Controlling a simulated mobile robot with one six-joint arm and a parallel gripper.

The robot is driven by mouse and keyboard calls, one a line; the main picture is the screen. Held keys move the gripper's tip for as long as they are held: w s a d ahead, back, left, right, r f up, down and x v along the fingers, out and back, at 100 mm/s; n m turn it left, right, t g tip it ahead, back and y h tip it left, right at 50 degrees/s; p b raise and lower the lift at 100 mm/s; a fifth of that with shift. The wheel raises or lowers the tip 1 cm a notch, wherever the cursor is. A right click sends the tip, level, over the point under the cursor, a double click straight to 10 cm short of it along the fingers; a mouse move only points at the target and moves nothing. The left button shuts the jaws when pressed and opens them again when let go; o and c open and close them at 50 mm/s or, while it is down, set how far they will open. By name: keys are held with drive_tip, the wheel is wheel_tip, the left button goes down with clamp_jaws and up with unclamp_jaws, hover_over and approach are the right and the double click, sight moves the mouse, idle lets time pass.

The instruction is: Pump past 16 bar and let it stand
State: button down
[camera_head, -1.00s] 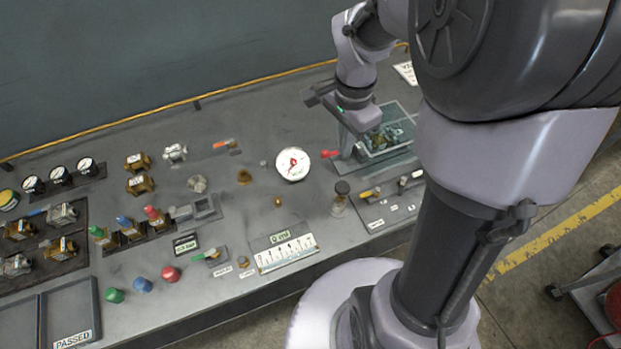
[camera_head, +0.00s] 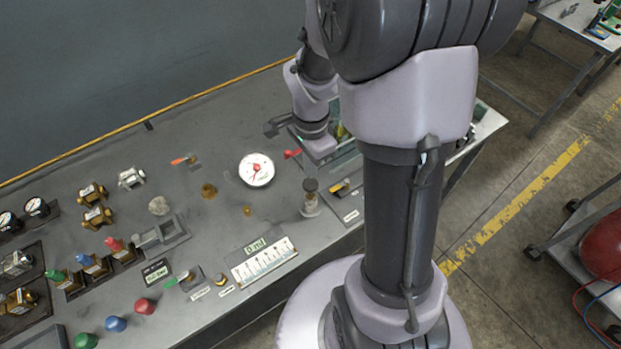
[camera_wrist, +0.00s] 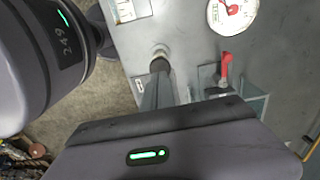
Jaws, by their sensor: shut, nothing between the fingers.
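The round white gauge (camera_head: 256,169) with a red needle lies on the bench left of my wrist. Its needle points to the lower left, but its figures are too small to read. It also shows cut off at the top of the wrist view (camera_wrist: 230,14). A red lever (camera_head: 292,153) stands beside the pump's metal basin (camera_head: 347,151), which my arm partly hides. The lever also shows in the wrist view (camera_wrist: 225,70). My gripper (camera_wrist: 158,70) is shut and empty. Its fingers point toward a dark-capped upright post (camera_head: 310,186); contact cannot be told.
Brass fittings (camera_head: 97,217), a ruled white strip (camera_head: 263,264) and red, blue and green knobs (camera_head: 145,306) occupy the bench's left and front. A cart with a red tank (camera_head: 605,247) stands on the floor at right. Bare bench lies behind the gauge.

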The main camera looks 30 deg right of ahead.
sight(311, 184)
drive_tip(key=shift+f+b, duration=0.4)
drive_tip(key=shift+f, duration=1.45)
wheel_tip(311, 184, down, 4)
drive_tip(key=b, duration=0.3)
drive_tip(key=shift+r, duration=0.1)
drive_tip(key=shift+s, duration=0.2)
wheel_tip(311, 184, up, 14)
drive_tip(key=p, duration=0.6)
drive_tip(key=shift+w+r, duration=0.25)
drive_tip(key=shift+w, duration=0.05)
